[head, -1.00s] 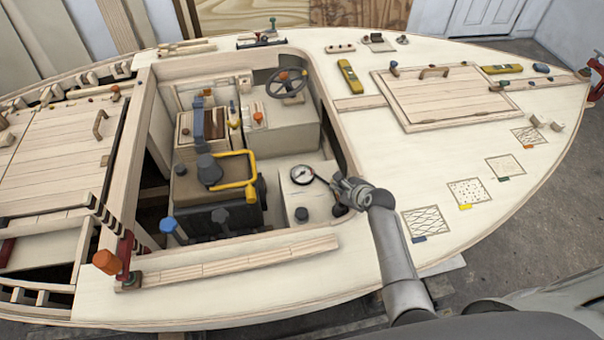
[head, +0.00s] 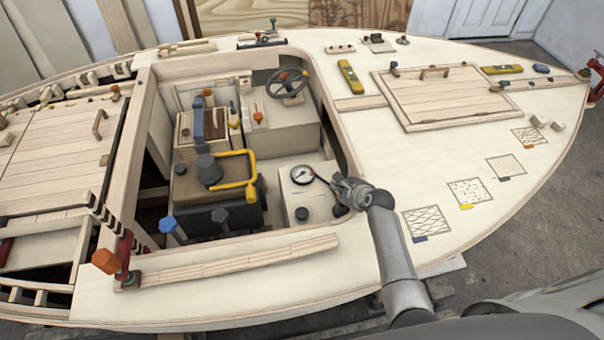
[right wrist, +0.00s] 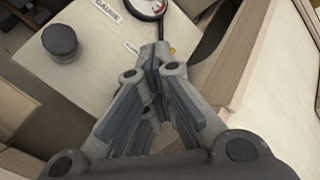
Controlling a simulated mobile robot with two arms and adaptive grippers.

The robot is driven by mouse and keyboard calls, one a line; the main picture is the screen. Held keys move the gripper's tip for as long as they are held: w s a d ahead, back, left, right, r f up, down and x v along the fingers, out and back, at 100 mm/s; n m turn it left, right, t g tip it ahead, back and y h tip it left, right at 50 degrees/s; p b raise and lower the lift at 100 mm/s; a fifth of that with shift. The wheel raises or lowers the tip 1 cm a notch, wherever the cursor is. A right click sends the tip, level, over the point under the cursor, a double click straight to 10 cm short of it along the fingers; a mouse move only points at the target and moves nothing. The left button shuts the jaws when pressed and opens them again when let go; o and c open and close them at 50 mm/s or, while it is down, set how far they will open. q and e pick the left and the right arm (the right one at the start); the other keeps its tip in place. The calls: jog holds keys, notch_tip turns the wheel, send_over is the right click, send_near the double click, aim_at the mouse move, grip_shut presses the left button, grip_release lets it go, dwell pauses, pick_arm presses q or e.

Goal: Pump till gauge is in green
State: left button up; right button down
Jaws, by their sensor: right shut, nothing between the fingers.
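The gauge (head: 302,174) is a small round white dial with a dark rim on a pale box (head: 318,205) in the hull's opening. It shows partly at the top of the right wrist view (right wrist: 148,7), with some red on its face and a "GAUGE" label beside it. The needle reading is too small to tell. A thin black line runs from the gauge to my right gripper (head: 338,184). My right gripper is shut and empty, just right of the gauge; its fingertips (right wrist: 155,50) hide part of the box. I cannot make out a pump for certain. My left gripper is out of view.
A black knob (head: 302,214) stands on the box below the gauge. A yellow handle (head: 250,180) and dark engine parts lie to the left. A steering wheel (head: 286,83) is behind. The opening's wooden rim (head: 330,110) edges the right side.

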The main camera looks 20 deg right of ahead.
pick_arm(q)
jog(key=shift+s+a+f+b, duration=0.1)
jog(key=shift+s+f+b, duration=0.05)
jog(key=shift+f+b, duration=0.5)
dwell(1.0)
